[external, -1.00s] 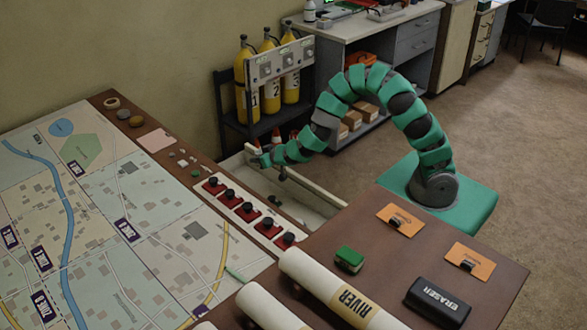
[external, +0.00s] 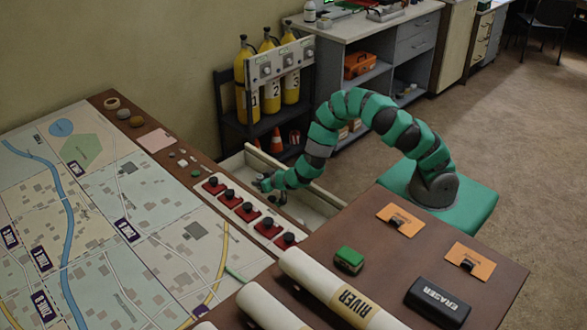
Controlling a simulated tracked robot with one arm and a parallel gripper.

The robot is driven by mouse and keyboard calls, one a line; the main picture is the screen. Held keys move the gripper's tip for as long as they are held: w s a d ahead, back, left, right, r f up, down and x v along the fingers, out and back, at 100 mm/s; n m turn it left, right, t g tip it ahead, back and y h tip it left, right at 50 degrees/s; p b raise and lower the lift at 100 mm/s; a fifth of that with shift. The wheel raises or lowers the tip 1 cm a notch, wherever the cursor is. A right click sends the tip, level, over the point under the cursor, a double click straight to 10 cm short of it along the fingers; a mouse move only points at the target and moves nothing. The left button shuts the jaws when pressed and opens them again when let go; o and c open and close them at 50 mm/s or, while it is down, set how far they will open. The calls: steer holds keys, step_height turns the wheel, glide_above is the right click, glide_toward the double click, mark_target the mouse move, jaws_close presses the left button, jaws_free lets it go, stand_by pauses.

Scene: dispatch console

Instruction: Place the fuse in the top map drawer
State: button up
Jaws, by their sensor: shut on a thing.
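The top map drawer (external: 324,196) stands open, a pale, shallow box sticking out from the right side of the map table. My gripper (external: 267,187) is over the open drawer at its near side, close to the row of red switches. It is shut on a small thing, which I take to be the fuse. The fuse itself is too small and dark to make out against the fingers. I cannot tell whether it touches the drawer floor. My green arm arches over the drawer from the right and hides part of its inside.
Red switch plates with black knobs (external: 249,211) line the table edge beside the drawer. Rolled maps (external: 335,289), a green block (external: 349,260) and an eraser (external: 438,301) lie on the near desk. Yellow cylinders (external: 270,89) stand behind the drawer.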

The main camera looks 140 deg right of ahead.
steer(key=w+d, duration=0.2)
steer(key=d, duration=0.2)
steer(key=w+d+f+b, duration=0.1)
steer(key=w+d, duration=0.1)
steer(key=d, duration=0.3)
steer(key=w+d+b, duration=0.1)
steer(key=d, duration=0.3)
steer(key=shift+w+d+f, duration=0.2)
steer(key=shift+w+d, duration=0.15)
steer(key=shift+w, duration=0.05)
steer(key=shift+w+d, duration=0.25)
steer(key=shift+d, duration=0.15)
steer(key=shift+f+b, duration=0.75)
steer(key=shift+f, duration=1.15)
steer(key=o, duration=1)
steer(key=shift+r, duration=0.15)
